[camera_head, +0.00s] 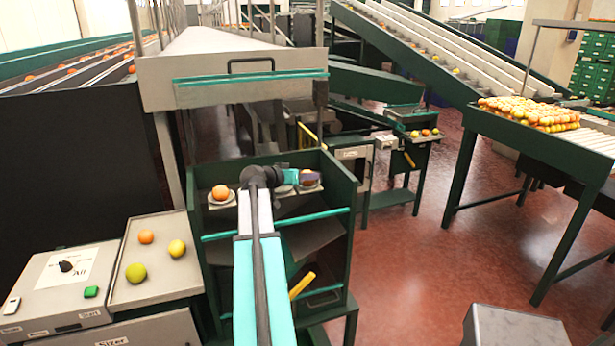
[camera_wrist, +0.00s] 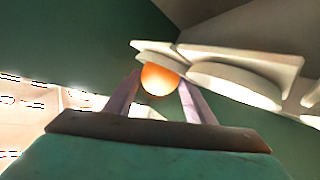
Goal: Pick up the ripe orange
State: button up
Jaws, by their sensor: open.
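A round orange fruit (camera_wrist: 158,80) shows between the two pale purple fingers of my gripper (camera_wrist: 157,84) in the wrist view. The gripper is open, with a finger on each side of the fruit; contact cannot be told. A white plate (camera_wrist: 235,84) lies beside it. In the head view my gripper (camera_head: 308,176) is at the right end of a shelf in the green stand, by a partly hidden fruit (camera_head: 309,183). Another orange (camera_head: 220,192) sits on a white plate (camera_head: 214,202) at the shelf's left end. Ripeness cannot be told for the hidden fruit.
The stand's green side walls (camera_head: 340,215) flank the shelf closely. A grey tray (camera_head: 160,288) at left holds an orange, a yellow fruit and a green one. A table (camera_head: 500,125) piled with oranges stands right. Red floor (camera_head: 420,260) is open between.

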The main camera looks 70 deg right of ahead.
dwell(0.4)
jog(key=c, duration=0.7)
jog(key=shift+r, duration=0.15)
jog(key=shift+c, duration=0.2)
jog(key=shift+r+b, duration=1)
jog(key=shift+r, duration=0.55)
jog(key=s+a+b, duration=0.2)
jog(key=a, duration=0.5)
jog(key=s+a+r+b, duration=0.1)
jog(key=s+a+b, duration=0.1)
jog(key=a, duration=0.6)
jog(key=shift+s+a+r+b, duration=0.15)
jog(key=shift+s+r+b, duration=0.2)
jog(key=shift+s, duration=0.2)
